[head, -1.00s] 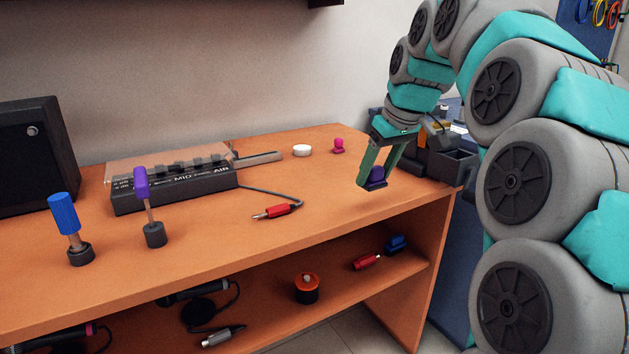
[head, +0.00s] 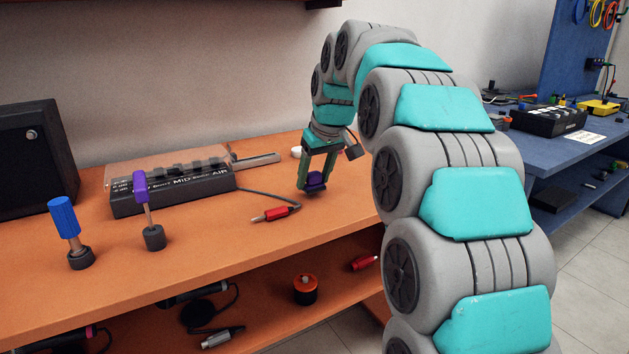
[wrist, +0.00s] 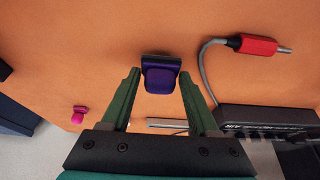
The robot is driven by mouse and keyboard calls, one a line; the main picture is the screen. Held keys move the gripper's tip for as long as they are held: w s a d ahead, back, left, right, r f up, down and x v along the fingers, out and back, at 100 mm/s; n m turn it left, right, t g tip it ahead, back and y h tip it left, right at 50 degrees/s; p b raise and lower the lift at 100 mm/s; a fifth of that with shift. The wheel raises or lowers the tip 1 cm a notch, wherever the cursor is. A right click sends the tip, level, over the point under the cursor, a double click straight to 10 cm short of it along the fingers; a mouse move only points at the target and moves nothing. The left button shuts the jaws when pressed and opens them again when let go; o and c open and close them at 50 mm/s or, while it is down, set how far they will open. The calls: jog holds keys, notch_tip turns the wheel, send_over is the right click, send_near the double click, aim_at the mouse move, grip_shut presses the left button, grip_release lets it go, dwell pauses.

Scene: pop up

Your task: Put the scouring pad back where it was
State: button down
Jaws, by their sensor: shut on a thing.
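My gripper (head: 315,183) is over the orange wooden table, right of the red plug, with its fingers pointing down. It is shut on a small dark purple block with a blackish edge, which I take to be the scouring pad (head: 317,179). In the wrist view the pad (wrist: 160,78) sits between the two green fingertips (wrist: 160,74), with the bare tabletop around it. I cannot tell whether the pad touches the table or hangs just above it.
A red plug (head: 276,214) on a grey cable lies left of my gripper, by a black keyboard device (head: 180,190). Purple (head: 141,190) and blue (head: 64,217) knobbed posts stand further left. A white disc (head: 296,151) lies behind. A pink item (wrist: 78,114) shows in the wrist view.

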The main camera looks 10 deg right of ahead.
jog(key=shift+f, duration=0.65)
jog(key=shift+f, duration=0.2)
jog(key=shift+c, duration=0.7)
grip_release()
jog(key=shift+r, duration=0.1)
jog(key=shift+r, duration=0.45)
jog(key=v, duration=1.1)
jog(key=shift+s+d+r, duration=0.1)
jog(key=shift+r, duration=0.05)
